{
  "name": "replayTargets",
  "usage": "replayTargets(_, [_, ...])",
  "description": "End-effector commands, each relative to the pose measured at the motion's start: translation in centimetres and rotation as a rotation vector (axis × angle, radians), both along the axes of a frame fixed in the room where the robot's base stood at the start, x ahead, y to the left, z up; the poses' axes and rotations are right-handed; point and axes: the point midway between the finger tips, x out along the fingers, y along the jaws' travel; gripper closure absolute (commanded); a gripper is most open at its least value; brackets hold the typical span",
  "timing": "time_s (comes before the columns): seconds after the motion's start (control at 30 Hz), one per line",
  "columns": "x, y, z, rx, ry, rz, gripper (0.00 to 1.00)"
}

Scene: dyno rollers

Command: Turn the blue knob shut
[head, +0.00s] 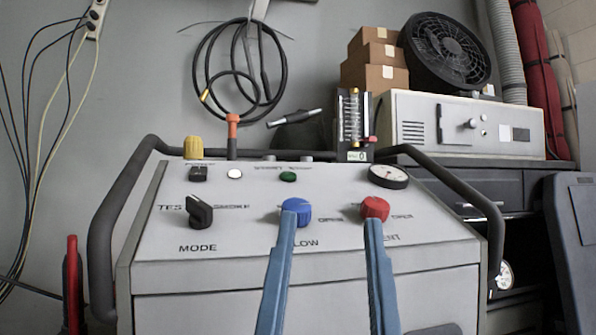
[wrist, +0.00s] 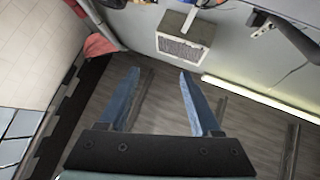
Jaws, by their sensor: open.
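The blue knob (head: 297,210) sits on the sloping front panel of a grey machine (head: 240,240), above a label that reads in part "LOW", with "OPEN" at its right. A red knob (head: 375,208) is to its right. My gripper (head: 331,218) is open, its two blue fingers rising from the bottom of the head view. The left fingertip overlaps the lower left of the blue knob and the right one overlaps the red knob's underside; contact cannot be told. In the wrist view my gripper (wrist: 158,75) is open and empty, and no knob shows.
A black MODE knob (head: 200,210) is at the panel's left. Dark handle bars (head: 105,225) flank the machine.

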Motion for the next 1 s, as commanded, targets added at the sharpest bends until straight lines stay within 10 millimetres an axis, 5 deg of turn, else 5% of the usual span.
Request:
replayTargets(0.03, [0.8, -0.5, 2.1, 0.019, 0.023, -0.011, 0.24])
replayTargets(0.5, [4.8, -3.3, 5.1, 0.108, 0.149, -0.083, 0.24])
replayTargets(1.0, [5.7, -2.2, 6.2, 0.05, 0.337, -0.033, 0.24])
